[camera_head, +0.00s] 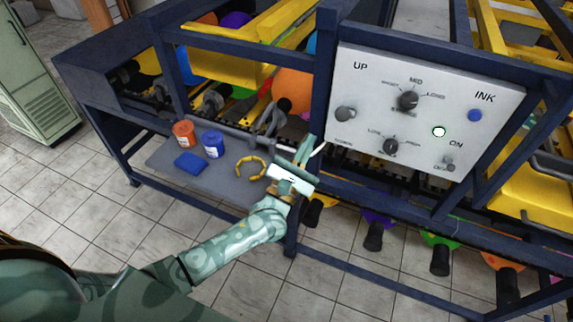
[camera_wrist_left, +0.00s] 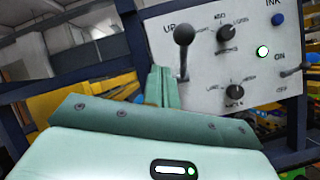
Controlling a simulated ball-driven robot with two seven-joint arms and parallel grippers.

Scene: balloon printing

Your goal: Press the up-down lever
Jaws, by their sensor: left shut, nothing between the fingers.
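The up-down lever (camera_head: 345,114) is a grey ball-ended lever on the left side of the white control panel (camera_head: 430,75), below the word UP. In the left wrist view the lever (camera_wrist_left: 183,36) stands up, its dark ball near the word UP and its stem running down the panel. My left gripper (camera_head: 307,148) is shut and empty, below and left of the lever in the head view. In the left wrist view its green fingers (camera_wrist_left: 162,84) are just left of the lever's stem; I cannot tell whether they touch. My right gripper is not in view.
The panel also has dark knobs (camera_head: 408,100), a blue INK button (camera_head: 475,115), a lit green-white light (camera_head: 439,132) and an ON switch (camera_head: 449,162). Dark blue frame posts (camera_head: 318,75) stand beside the gripper. A grey shelf (camera_head: 225,178) holds orange and blue pots.

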